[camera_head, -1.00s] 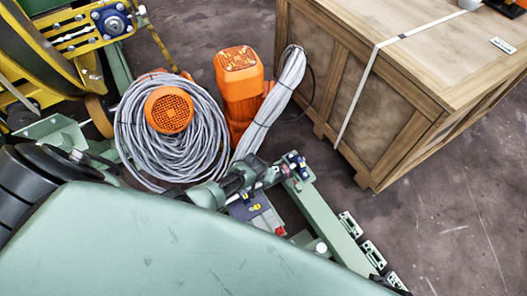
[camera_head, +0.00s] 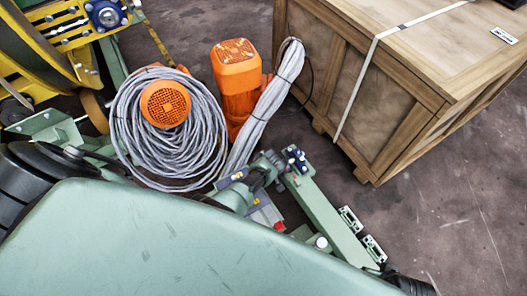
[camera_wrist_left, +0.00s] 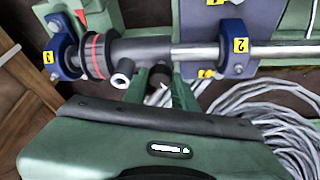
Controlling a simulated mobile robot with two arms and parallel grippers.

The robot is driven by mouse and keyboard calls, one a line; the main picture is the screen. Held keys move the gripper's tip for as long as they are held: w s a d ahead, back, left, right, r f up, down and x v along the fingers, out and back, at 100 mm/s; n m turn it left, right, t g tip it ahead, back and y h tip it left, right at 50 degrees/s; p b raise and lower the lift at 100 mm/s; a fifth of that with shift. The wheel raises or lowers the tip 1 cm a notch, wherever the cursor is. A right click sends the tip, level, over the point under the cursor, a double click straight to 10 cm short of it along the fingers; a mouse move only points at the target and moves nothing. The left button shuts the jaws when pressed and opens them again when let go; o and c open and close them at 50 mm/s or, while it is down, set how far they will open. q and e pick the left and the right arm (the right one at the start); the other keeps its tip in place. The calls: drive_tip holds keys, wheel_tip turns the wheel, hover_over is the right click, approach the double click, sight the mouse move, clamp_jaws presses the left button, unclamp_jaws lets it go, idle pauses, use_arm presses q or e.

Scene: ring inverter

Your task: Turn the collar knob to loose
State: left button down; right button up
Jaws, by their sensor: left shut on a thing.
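In the left wrist view, a dark collar (camera_wrist_left: 96,54) with a red ring sits on a bright steel shaft (camera_wrist_left: 285,50). Blue clamps marked 3 (camera_wrist_left: 62,55) and 2 (camera_wrist_left: 236,48) carry the shaft. A short pale metal stub (camera_wrist_left: 122,72) sticks out below the collar. My left gripper (camera_wrist_left: 160,88) has its green fingers on either side of a dark knob (camera_wrist_left: 159,73) below the shaft and is shut on it. The fingers partly hide the knob, and its setting cannot be read. My right gripper is not in view.
In the head view, coiled grey cable (camera_head: 195,140) hangs around an orange motor (camera_head: 166,104), beside an orange cylinder (camera_head: 237,85). A wooden crate (camera_head: 385,110) stands at the right. A green rail (camera_head: 330,215) runs toward the lower right. Open floor (camera_head: 455,210) lies beyond it.

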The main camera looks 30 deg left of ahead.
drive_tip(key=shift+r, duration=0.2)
use_arm(q)
drive_tip(key=c, duration=1.1)
unclamp_jaws()
drive_tip(key=shift+a, duration=0.1)
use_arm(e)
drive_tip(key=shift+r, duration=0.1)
